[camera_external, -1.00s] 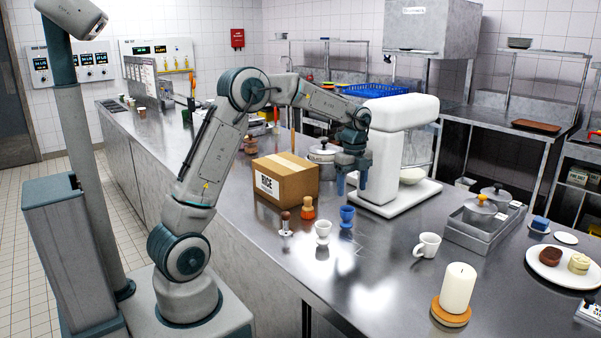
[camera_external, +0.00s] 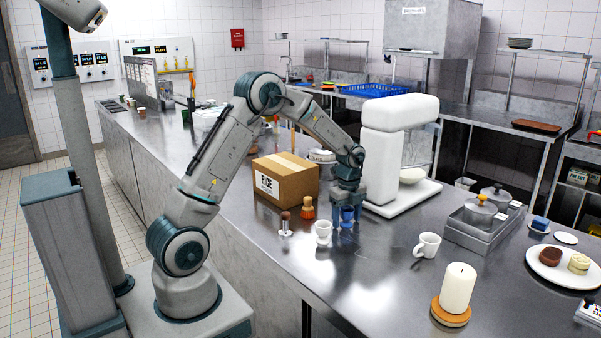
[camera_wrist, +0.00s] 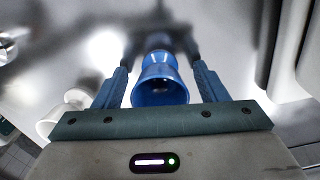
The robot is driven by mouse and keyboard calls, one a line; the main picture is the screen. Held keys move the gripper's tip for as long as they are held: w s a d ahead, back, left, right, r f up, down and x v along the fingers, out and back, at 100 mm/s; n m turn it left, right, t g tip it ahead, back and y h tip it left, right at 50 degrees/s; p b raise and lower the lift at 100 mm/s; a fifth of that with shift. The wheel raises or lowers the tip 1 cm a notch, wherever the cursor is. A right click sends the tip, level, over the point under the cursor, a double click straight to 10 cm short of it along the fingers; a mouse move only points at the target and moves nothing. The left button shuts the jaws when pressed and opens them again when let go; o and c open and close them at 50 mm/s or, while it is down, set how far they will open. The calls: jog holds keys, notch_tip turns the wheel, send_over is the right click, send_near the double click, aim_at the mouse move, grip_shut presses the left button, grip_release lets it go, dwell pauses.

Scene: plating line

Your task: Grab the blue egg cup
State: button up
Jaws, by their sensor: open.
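The blue egg cup (camera_external: 347,214) stands upright on the steel counter (camera_external: 300,262). In the wrist view the blue egg cup (camera_wrist: 160,82) lies between the two fingers, its open rim towards the camera. My gripper (camera_external: 347,220) is lowered around the cup, one finger on each side. In the wrist view my gripper (camera_wrist: 158,85) is open, with a gap showing between each finger and the cup. The cup is partly hidden by the fingers in the external view.
A white egg cup (camera_external: 323,231) stands just left of the gripper. A brown-topped shaker (camera_external: 286,224), an orange-brown figure-shaped item (camera_external: 308,208) and the rice box (camera_external: 286,180) are close by. The white mixer (camera_external: 400,150) stands right behind. A white mug (camera_external: 427,245) is front right.

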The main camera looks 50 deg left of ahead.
jog(key=c, duration=1)
jog(key=shift+c, duration=0.2)
